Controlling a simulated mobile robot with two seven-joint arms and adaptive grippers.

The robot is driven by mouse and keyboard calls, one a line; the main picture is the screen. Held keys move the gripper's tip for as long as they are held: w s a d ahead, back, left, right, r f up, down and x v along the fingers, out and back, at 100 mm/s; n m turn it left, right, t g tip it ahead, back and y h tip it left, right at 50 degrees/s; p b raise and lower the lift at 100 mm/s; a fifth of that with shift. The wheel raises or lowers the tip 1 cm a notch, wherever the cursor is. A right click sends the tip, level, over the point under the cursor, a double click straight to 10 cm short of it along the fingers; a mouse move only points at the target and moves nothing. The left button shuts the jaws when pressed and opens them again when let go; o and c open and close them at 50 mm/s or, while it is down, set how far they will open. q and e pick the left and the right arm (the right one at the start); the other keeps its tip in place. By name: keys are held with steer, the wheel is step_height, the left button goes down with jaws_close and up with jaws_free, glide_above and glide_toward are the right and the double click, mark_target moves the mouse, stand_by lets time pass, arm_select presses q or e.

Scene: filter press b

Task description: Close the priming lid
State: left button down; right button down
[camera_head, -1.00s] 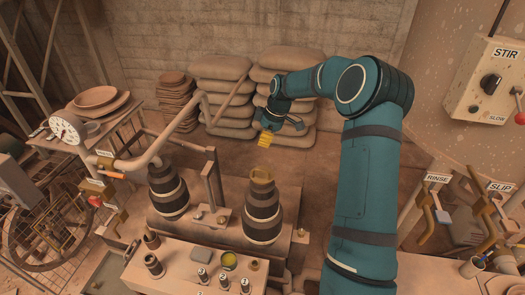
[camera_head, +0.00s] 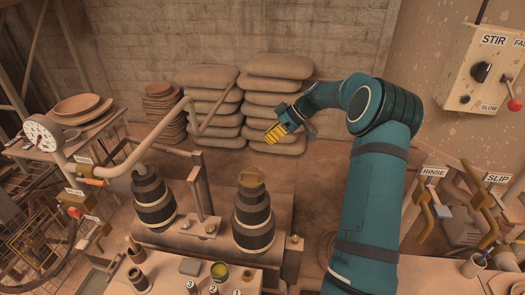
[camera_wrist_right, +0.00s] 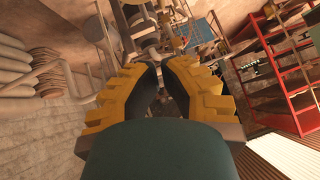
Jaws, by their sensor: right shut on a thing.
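Two dark ribbed vessels with pale bands stand on the press base, one at left (camera_head: 154,205) and one at right (camera_head: 254,222). The right vessel has a brass-coloured lid-like top (camera_head: 251,181); I cannot tell for sure whether this is the priming lid or whether it is open. My right gripper (camera_head: 272,136) is above and behind that top, apart from it, with its yellow fingers pointing left. In the right wrist view its fingers (camera_wrist_right: 162,66) are close together at the tips. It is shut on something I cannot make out. My left gripper is not in view.
A pipe (camera_head: 153,153) with a gauge (camera_head: 42,133) runs at the left. A post (camera_head: 203,185) stands between the vessels. Stacked sacks (camera_head: 276,95) are behind. Small cups and a yellow-filled pot (camera_head: 220,272) stand on the front ledge. RINSE and SLIP levers are at right.

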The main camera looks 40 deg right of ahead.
glide_above(251, 179)
steer(key=d, duration=0.1)
step_height(251, 179, down, 6)
steer(key=f, duration=0.3)
steer(key=shift+w+a, duration=0.2)
steer(key=shift+w, duration=0.05)
steer(key=shift+s+f, duration=0.1)
steer(key=shift+f, duration=0.45)
steer(key=b, duration=0.1)
steer(key=f+b, duration=0.1)
steer(key=b, duration=0.1)
steer(key=shift+s+a+f, duration=0.2)
steer(key=shift+s+a, duration=0.05)
steer(key=shift+a, duration=0.05)
steer(key=shift+r, duration=0.1)
